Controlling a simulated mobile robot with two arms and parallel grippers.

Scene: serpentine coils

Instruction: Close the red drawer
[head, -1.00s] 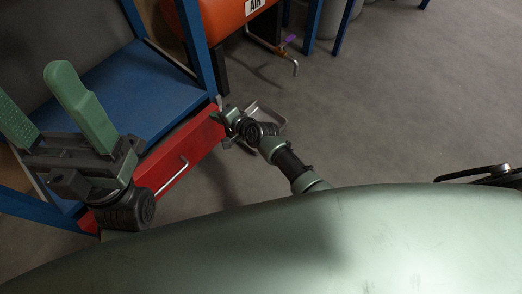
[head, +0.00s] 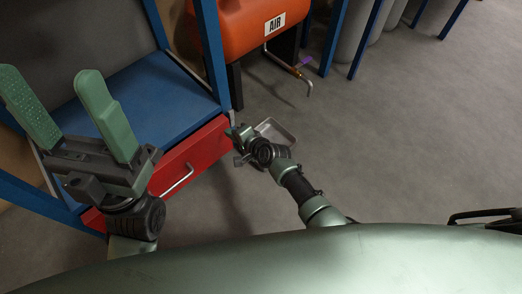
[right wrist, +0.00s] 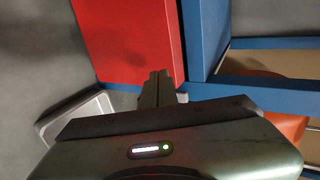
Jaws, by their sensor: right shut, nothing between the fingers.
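The red drawer (head: 205,152) sits below the blue shelf in the head view, with a silver bar handle (head: 177,181) on its front. It looks nearly flush with the frame; I cannot tell whether a small gap remains. In the right wrist view its red face (right wrist: 128,38) stands beside a blue post. My right gripper (head: 232,131) is at the drawer's right end, shut and empty. Its fingertips (right wrist: 158,78) are at the lower edge of the red face; contact is unclear. My left gripper (head: 55,78) is open and empty, raised in front of the shelf at the left.
The blue shelf unit (head: 165,92) stands at the left. An orange air tank (head: 240,20) with a pipe and tap is behind it. A grey metal tray (head: 278,131) lies beyond my right gripper. Grey bins stand at the back. The floor at right is clear.

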